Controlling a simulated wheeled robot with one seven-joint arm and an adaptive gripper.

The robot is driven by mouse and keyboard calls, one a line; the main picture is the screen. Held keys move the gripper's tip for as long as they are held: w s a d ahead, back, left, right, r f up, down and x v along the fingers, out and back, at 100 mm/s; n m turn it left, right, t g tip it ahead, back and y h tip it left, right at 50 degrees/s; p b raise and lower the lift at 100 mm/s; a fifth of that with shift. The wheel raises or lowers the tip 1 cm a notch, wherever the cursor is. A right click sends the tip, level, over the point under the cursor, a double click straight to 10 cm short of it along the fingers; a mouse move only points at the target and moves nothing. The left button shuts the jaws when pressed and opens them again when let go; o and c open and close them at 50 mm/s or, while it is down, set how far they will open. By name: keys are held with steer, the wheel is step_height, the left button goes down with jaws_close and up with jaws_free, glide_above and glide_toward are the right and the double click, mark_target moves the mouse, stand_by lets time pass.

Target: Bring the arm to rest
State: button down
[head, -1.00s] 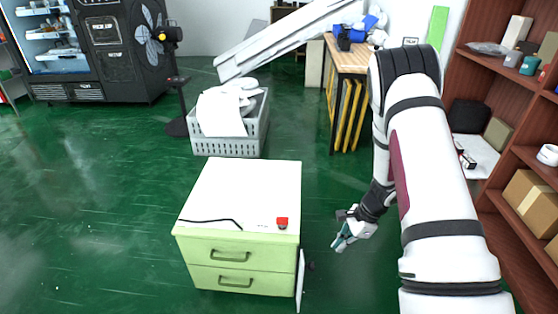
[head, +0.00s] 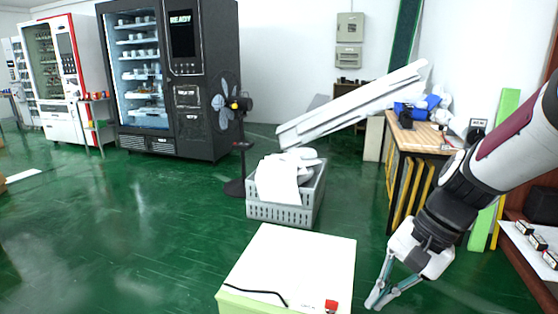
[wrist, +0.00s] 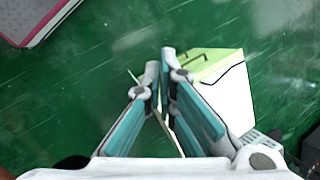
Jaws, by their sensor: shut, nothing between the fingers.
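My gripper (head: 379,296) hangs from my raised arm at the right of the head view, pointing down and left. It is empty, over the green floor just right of the white-topped cabinet (head: 298,258). In the wrist view my gripper (wrist: 161,60) shows its two teal-padded fingers with the tips close together and nothing between them. The cabinet also shows in the wrist view (wrist: 232,95), right of and behind the fingers, with its green side and a dark handle. A small red item (head: 331,306) sits on the cabinet's front right corner.
A grey crate (head: 283,214) with white cloth stands behind the cabinet. A wooden workbench (head: 420,138) and a shelf with a white board (head: 530,250) are near my arm at right. A black vending machine (head: 172,80) and a fan (head: 226,103) stand behind.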

steer(key=s+d+r+n+h, duration=0.1)
steer(key=s+r+n+h, duration=0.25)
steer(key=s, duration=0.75)
steer(key=s+d+r+n+h, duration=0.1)
steer(key=s+r+n+h, duration=0.3)
steer(key=s, duration=0.7)
step_height(320, 180, up, 23)
steer(key=t+y+p, duration=0.2)
steer(key=t+p, duration=0.2)
steer(key=p, duration=1.8)
steer(key=shift+r+p, duration=0.2)
steer(key=shift+p, duration=0.15)
steer(key=shift+n+y, duration=0.25)
